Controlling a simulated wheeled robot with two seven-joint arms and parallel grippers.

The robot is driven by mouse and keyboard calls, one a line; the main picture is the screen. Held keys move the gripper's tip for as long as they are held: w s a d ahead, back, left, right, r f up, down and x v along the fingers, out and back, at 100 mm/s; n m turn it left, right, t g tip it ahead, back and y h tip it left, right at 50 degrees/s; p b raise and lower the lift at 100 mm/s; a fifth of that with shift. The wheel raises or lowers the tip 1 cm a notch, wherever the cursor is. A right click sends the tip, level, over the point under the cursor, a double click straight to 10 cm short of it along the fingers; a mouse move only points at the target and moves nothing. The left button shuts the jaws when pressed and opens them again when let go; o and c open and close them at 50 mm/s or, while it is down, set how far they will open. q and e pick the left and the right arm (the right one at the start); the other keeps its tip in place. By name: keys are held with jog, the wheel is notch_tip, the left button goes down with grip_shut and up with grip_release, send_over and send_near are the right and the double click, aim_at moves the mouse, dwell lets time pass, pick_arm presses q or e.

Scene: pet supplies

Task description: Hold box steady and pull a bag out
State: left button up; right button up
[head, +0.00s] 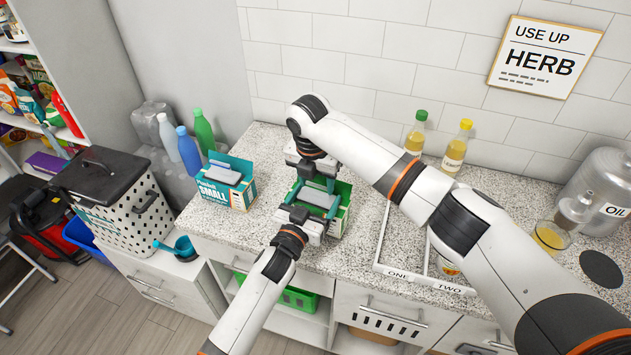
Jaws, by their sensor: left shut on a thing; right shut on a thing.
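A green open-topped box (342,212) stands on the speckled counter, with a light grey bag (319,198) at its opening. My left gripper (304,214) reaches in from below and is shut on the near side of the box. My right gripper (316,182) comes from above and behind and is shut on the grey bag. The bag is at the level of the box's top; how much is still inside is hidden. The grippers cover much of the box.
A teal box (238,196) marked SMALL, with a grey bag on top, stands to the left. Bottles (188,150) are behind it. A white divided tray (391,268) lies to the right. Yellow bottles (457,147) and a large jar (597,182) stand farther right.

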aim_at(313, 205)
pick_arm(q)
jog(key=shift+s+a+f, duration=0.1)
jog(key=shift+a+f, duration=0.1)
jog(key=shift+f, duration=0.3)
jog(key=shift+a+f, duration=0.2)
jog(key=shift+f, duration=0.25)
pick_arm(e)
jog(key=shift+w+r, duration=0.2)
jog(key=shift+r, duration=0.3)
jog(key=o, duration=0.8)
pick_arm(q)
jog(key=shift+d+r, duration=0.1)
pick_arm(e)
jog(key=o, duration=0.3)
jog(key=shift+s, duration=0.1)
pick_arm(q)
jog(key=shift+s, duration=0.1)
pick_arm(e)
jog(key=shift+o, duration=0.2)
jog(key=shift+f, duration=0.15)
pick_arm(q)
jog(key=shift+r, duration=0.1)
pick_arm(e)
jog(key=shift+a, duration=0.1)
